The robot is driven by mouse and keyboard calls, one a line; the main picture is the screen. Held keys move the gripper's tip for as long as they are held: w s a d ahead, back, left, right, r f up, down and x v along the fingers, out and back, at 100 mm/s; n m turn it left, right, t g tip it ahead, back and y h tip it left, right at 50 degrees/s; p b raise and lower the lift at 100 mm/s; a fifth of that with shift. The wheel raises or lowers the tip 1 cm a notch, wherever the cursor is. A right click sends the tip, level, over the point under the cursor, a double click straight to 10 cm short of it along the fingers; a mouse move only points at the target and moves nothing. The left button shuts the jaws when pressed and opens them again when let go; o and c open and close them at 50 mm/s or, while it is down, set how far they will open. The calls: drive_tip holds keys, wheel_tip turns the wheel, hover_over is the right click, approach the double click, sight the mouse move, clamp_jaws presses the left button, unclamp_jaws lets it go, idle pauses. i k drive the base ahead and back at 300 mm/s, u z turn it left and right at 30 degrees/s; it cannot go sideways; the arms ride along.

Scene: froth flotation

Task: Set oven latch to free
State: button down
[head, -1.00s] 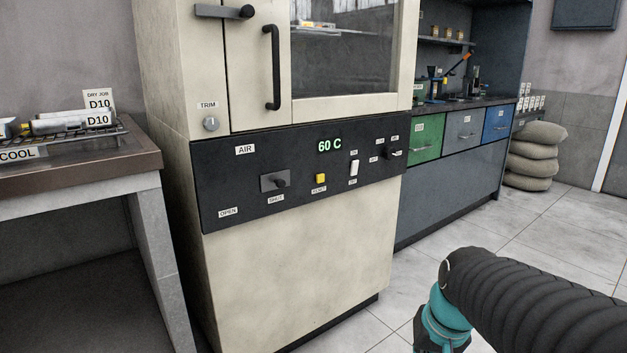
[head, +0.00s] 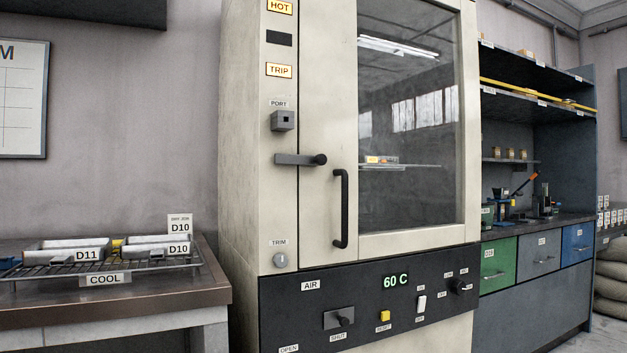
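The oven (head: 289,210) is a tall cream cabinet with a glass-windowed door. The oven latch (head: 301,159) is a dark horizontal bar with a round black knob at its right end, lying across the gap between the left frame and the door. The door's black vertical handle (head: 341,208) is to its lower right. The door appears closed. No label can be read beside the latch. My gripper is not in view.
Below the door, a black panel (head: 300,292) carries an AIR slider (head: 338,318), a yellow button (head: 384,315), switches and a 60 C display. A table (head: 120,300) with a rack and trays stands at left. Drawers and shelves are at right.

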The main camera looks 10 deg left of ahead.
sight(280, 158)
drive_tip(key=u, duration=0.05)
drive_tip(key=k, duration=0.65)
drive_tip(key=u, duration=0.5)
drive_tip(key=i, duration=1.25)
drive_tip(key=z, duration=0.5)
